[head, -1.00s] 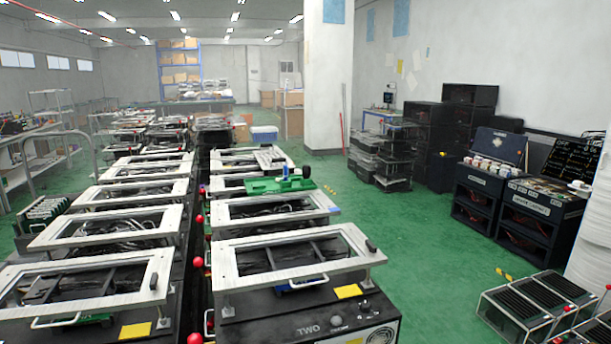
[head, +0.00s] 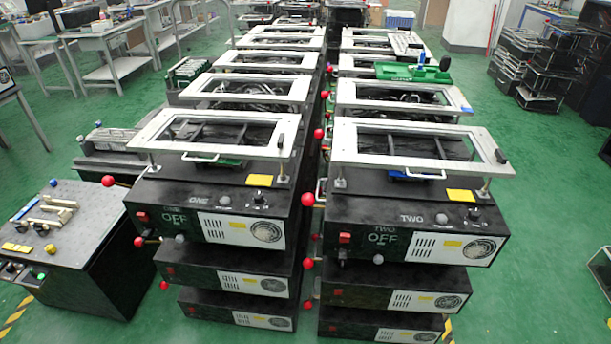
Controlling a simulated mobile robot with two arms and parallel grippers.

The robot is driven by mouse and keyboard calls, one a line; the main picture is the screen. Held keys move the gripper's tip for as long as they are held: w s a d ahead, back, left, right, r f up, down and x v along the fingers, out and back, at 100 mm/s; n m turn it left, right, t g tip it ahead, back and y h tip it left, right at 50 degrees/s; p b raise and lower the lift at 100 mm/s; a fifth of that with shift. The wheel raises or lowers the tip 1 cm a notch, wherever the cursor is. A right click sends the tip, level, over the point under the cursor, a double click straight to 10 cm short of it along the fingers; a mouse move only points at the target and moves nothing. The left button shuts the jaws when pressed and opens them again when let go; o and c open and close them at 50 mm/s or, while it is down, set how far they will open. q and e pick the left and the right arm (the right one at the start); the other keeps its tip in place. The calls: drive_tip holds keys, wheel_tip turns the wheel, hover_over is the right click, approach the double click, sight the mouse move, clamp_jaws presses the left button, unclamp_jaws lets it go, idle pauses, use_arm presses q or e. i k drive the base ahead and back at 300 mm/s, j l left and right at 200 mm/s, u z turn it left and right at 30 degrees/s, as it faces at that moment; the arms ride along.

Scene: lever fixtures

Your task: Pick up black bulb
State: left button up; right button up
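I cannot make out a clear black bulb in the head view. A small black knob (head: 501,157) stands on the right corner of the white frame on the fixture marked TWO (head: 340,248). A similar black knob (head: 281,141) stands on the right end of the frame on the fixture marked ONE (head: 146,193). Both are small in the picture. Neither of my grippers is in view.
The fixtures stand in two stacked rows with a narrow gap between them. Several red ball levers (head: 307,200) stick out at their sides. A dark control cabinet (head: 95,228) stands at the left. Green floor (head: 545,225) is open at the right.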

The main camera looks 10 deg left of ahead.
sight(445, 62)
drive_tip(key=z, duration=1.2)
drive_tip(key=i+l+z, duration=0.3)
drive_tip(key=i+z, duration=0.15)
drive_tip(key=i+l+z, duration=0.1)
drive_tip(key=i+z, duration=0.75)
drive_tip(key=i+u, duration=0.2)
drive_tip(key=i, duration=0.25)
drive_tip(key=i+l+u, duration=0.2)
drive_tip(key=i, duration=0.3)
drive_tip(key=i+l+u, duration=0.15)
drive_tip(key=i, duration=0.3)
drive_tip(key=i+j+u, duration=0.25)
drive_tip(key=u, duration=0.2)
drive_tip(key=i+j+u, duration=0.1)
drive_tip(key=i+u, duration=0.8)
drive_tip(key=i+l+u, duration=0.15)
drive_tip(key=i+u, duration=0.4)
drive_tip(key=i, duration=0.8)
drive_tip(key=i+l+u, duration=0.1)
drive_tip(key=i, duration=0.8)
